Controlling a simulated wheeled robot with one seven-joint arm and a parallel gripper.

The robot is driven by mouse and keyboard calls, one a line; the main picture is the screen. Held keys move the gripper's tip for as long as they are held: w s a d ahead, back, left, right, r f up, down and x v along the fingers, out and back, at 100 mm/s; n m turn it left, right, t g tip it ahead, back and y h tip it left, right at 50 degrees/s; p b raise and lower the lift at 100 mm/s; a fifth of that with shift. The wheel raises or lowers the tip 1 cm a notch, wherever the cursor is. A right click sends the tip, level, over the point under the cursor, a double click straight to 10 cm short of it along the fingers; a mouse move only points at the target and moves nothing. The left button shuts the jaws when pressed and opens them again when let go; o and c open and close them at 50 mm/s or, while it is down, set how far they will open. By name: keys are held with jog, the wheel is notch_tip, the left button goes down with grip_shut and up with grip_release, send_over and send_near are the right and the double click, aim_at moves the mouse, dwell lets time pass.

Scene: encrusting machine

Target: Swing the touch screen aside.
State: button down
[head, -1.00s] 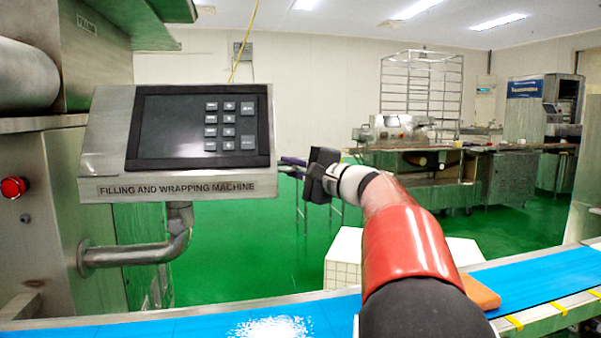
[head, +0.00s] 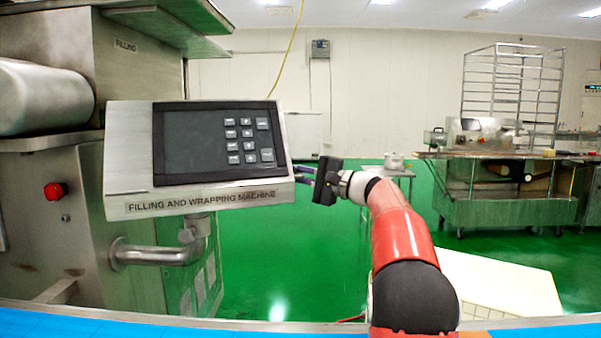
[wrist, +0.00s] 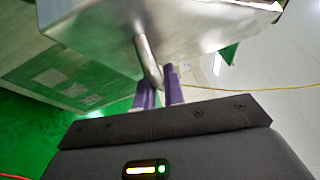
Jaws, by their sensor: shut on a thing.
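The touch screen (head: 205,145) is a dark display with grey keys in a steel housing labelled "FILLING AND WRAPPING MACHINE". It hangs on a bent steel pipe arm (head: 160,254) at the machine's side. My gripper (head: 304,173) is at the housing's right edge, its purple fingers partly hidden behind that edge. In the wrist view, my gripper (wrist: 159,92) has its two purple fingers around a thin bent metal handle (wrist: 146,55) that comes off the steel housing (wrist: 195,40). The fingers are shut on this handle.
The steel machine body (head: 90,215) with a red button (head: 55,191) stands at the left. A blue conveyor belt (head: 90,325) runs along the front. A pale box (head: 500,285) is at lower right. Green floor (head: 300,260) is open behind the screen.

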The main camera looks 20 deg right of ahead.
jog(key=c, duration=1.5)
grip_release()
jog(key=b+v, duration=0.1)
jog(key=v, duration=0.6)
jog(key=shift+s+d, duration=0.25)
jog(key=shift+f, duration=0.1)
